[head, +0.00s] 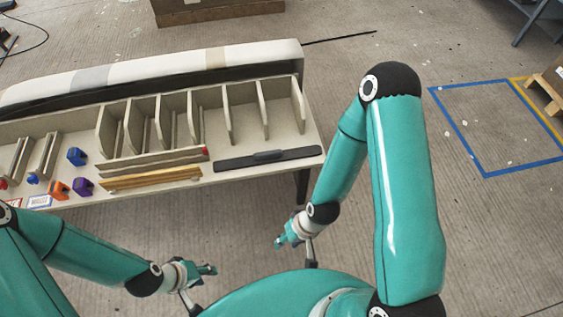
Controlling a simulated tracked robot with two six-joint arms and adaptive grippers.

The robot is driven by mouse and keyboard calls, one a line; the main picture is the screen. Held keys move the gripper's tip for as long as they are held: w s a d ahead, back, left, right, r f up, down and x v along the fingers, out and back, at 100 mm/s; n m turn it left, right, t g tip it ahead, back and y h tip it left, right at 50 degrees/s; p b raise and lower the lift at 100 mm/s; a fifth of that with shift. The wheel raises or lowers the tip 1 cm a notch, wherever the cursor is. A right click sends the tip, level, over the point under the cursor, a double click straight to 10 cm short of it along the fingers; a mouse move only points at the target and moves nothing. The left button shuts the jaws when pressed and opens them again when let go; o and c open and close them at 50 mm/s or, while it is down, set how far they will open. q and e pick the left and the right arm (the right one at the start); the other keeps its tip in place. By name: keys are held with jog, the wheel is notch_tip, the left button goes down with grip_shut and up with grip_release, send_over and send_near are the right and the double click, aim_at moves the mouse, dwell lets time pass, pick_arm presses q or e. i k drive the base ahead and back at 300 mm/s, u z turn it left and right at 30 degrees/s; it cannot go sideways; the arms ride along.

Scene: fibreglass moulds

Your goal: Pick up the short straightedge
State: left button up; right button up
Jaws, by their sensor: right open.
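A black flat bar with a raised grip in its middle (267,158) lies along the front right edge of the bench. Left of it lie pale wooden strips (150,178) and a thin grey strip with a red end (155,161). I cannot tell for sure which of these is the short straightedge. My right gripper (311,262) hangs in front of the bench, below the black bar's right part, open and apart from everything. My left gripper (192,308) is near the bottom edge, below the strips. It is seen edge-on and touches nothing on the bench.
The bench (225,176) has upright dividers (196,118) behind the strips. Orange (59,190), purple (83,187) and blue (77,156) small tools sit at its left. A long pale mould (150,68) lies behind.

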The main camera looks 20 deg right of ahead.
aim_at(262, 157)
jog(key=u, duration=0.15)
jog(key=i, duration=0.95)
jog(key=z, duration=0.05)
